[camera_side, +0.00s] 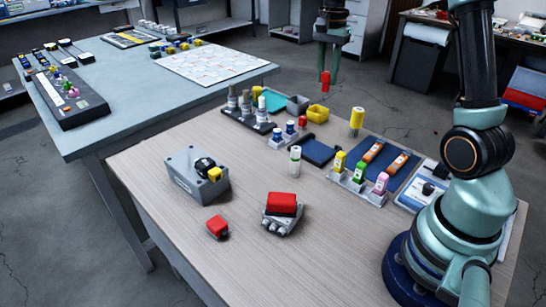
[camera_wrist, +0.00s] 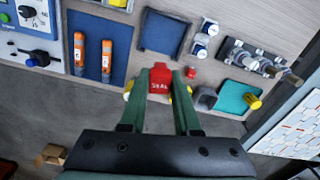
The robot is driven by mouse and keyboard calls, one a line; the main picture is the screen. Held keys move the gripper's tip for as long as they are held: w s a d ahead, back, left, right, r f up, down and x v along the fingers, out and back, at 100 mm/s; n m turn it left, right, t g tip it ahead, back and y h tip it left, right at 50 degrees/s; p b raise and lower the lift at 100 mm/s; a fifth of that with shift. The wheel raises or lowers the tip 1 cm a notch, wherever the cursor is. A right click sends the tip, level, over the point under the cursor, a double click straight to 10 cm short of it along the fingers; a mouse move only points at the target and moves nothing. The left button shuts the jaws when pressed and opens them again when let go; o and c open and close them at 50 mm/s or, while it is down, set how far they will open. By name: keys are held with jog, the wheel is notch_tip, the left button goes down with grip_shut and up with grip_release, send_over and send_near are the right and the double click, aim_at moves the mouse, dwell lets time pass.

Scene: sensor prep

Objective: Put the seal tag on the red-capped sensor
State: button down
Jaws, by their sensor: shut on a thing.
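The red seal tag (camera_wrist: 159,84), lettered "SEAL", is between the two green fingers of my gripper (camera_wrist: 161,74) in the wrist view. In the side view my gripper (camera_side: 328,66) is high over the far part of the wooden table, shut on the seal tag (camera_side: 325,81), which hangs below the fingers. The red-capped sensor (camera_side: 303,121) appears to be the small red-topped piece beside two blue-capped ones. Its red cap (camera_wrist: 191,72) shows just right of the fingers in the wrist view. The tag is apart from it, and its body is partly hidden.
Blue-capped sensors (camera_side: 290,127) stand close beside the red cap. A red-topped box (camera_side: 282,205) and a red block (camera_side: 217,226) are nearer the front edge.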

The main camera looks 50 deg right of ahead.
jog(key=w+a+r+n, duration=0.2)
jog(key=w+a+n, duration=0.15)
jog(key=a, duration=0.75)
jog(key=n, duration=1.2)
send_over(216, 223)
notch_tip(216, 223, down, 18)
jog(key=shift+f, duration=0.1)
jog(key=shift+f, duration=0.1)
jog(key=c, duration=0.6)
grip_release()
